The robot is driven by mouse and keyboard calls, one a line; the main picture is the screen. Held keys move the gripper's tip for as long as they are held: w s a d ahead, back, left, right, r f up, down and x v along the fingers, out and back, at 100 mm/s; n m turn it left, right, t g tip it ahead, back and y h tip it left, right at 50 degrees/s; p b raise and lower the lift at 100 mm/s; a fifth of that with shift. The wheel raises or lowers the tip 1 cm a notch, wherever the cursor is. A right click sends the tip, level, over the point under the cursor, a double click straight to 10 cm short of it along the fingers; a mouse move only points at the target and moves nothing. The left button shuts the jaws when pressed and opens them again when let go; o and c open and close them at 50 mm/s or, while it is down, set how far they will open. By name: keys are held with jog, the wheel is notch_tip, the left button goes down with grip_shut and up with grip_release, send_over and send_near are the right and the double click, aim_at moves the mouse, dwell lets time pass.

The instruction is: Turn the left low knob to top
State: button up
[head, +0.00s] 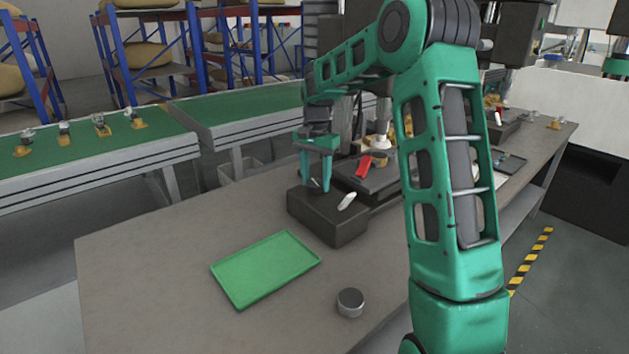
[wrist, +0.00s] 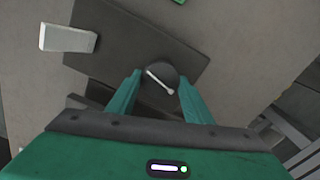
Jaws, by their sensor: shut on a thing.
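The black control box (head: 322,222) sits on the grey table; it also shows as a dark plate in the wrist view (wrist: 112,35). My gripper (head: 318,187) points down onto the left part of its top. In the wrist view, a round dark knob (wrist: 153,88) with a light pointer line lies between my two fingertips (wrist: 157,93), and the gripper is shut on it. The pointer line runs diagonally in that view. A white lever-like piece (head: 347,201) stands on the box to the right of my gripper; it also shows in the wrist view (wrist: 68,38).
A green tray (head: 265,268) and a round dark knob-like piece with a light side (head: 350,302) lie on the table in front of the box. A red-handled item (head: 364,166) lies on dark equipment behind. The table's left part is clear. Green conveyors (head: 90,150) run behind.

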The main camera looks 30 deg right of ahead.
aim_at(314, 182)
jog(key=shift+w+a+r+m, duration=0.1)
jog(key=shift+m, duration=0.65)
jog(key=shift+w+a+r+m, duration=0.1)
jog(key=shift+m, duration=0.65)
jog(key=o, duration=1)
jog(key=shift+a+f, duration=0.1)
jog(key=shift+o, duration=0.2)
jog(key=shift+s, duration=0.1)
notch_tip(314, 182, up, 11)
jog(key=shift+f, duration=0.15)
